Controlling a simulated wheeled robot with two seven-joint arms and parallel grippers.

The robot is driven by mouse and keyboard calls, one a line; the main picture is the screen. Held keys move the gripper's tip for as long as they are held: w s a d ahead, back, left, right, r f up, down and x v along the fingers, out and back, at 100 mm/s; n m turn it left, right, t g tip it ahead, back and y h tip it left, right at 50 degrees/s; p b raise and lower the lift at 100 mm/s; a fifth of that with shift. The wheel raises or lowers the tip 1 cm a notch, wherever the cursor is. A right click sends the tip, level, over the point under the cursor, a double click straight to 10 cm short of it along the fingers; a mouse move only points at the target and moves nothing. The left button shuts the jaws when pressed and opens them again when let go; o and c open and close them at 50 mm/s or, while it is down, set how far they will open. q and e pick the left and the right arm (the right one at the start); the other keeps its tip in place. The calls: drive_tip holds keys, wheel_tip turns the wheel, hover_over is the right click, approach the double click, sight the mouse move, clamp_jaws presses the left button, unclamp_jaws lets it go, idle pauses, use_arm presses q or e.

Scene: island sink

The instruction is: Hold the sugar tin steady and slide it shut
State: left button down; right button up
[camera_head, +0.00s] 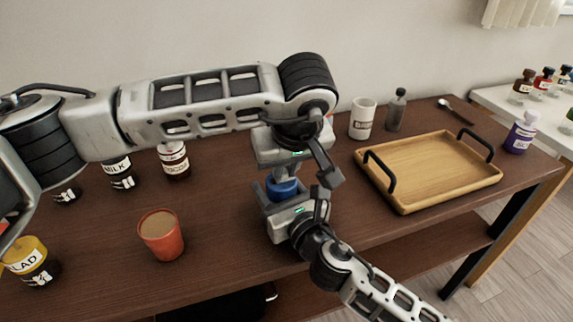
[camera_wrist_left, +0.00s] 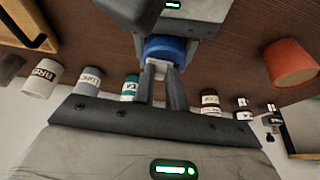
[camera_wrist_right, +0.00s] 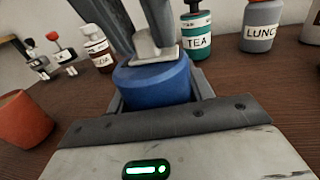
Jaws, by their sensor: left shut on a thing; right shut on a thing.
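The blue tin (camera_head: 282,188), which I take for the sugar tin, is held upright just above or on the table; I cannot tell which. No label shows. My right gripper (camera_head: 286,200) is shut around its blue body, which the right wrist view shows between the fingers (camera_wrist_right: 155,85). My left gripper (camera_wrist_left: 160,88) comes from above and is shut on a small pale piece (camera_wrist_left: 158,67) at the tin's top. That piece also shows in the right wrist view (camera_wrist_right: 155,52). How far the lid is open cannot be told.
An orange cup (camera_head: 161,238) stands left of the tin. Labelled jars, including MILK (camera_head: 121,175) and one with a yellow lid (camera_head: 30,258), stand farther left. A white mug (camera_head: 363,119) and grey bottle (camera_head: 397,110) stand behind right. A wooden tray (camera_head: 425,195) lies on the right.

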use_arm(q)
drive_tip(key=shift+s+a, duration=0.25)
drive_tip(key=shift+a, duration=0.4)
drive_tip(key=c, duration=1.4)
unclamp_jaws()
drive_tip(key=shift+r, duration=0.1)
drive_tip(key=v, duration=1.2)
use_arm(e)
drive_tip(key=o, duration=1.1)
use_arm(q)
drive_tip(key=shift+w, duration=0.1)
